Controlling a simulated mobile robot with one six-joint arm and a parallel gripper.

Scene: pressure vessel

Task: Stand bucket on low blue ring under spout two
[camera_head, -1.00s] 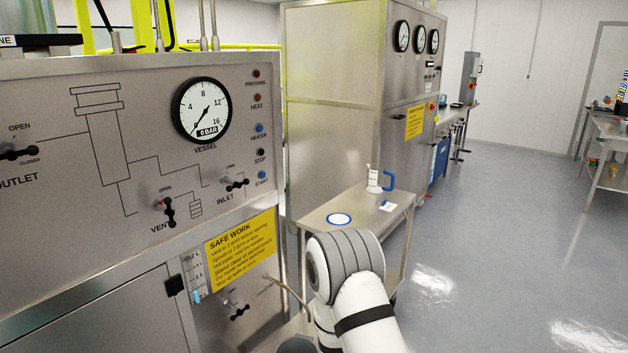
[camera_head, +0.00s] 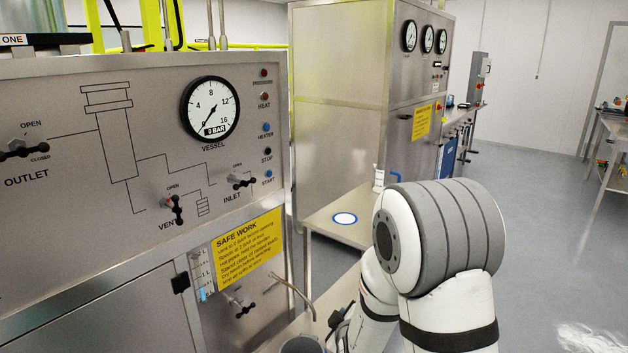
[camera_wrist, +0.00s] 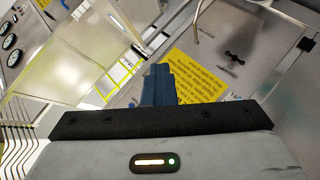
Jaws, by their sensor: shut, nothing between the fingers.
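A grey round rim, which looks like the bucket (camera_head: 303,345), shows at the bottom edge of the head view, below a thin bent spout (camera_head: 300,294). Its lower part is cut off, so what it stands on is hidden. A blue ring on a white disc (camera_head: 344,219) lies bare on a steel side table; I cannot tell which spout it belongs to. My gripper (camera_wrist: 160,72) shows in the wrist view with its dark blue fingers together and nothing between them. It is in front of the panel with the yellow sign. The bucket is not seen in the wrist view.
The steel panel with gauge and valves (camera_head: 130,150) fills the left. The side table (camera_head: 322,222) also bears a white jug with a blue handle (camera_head: 379,180), partly behind my arm. A tall steel cabinet (camera_head: 338,110) stands behind. Open floor lies at the right.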

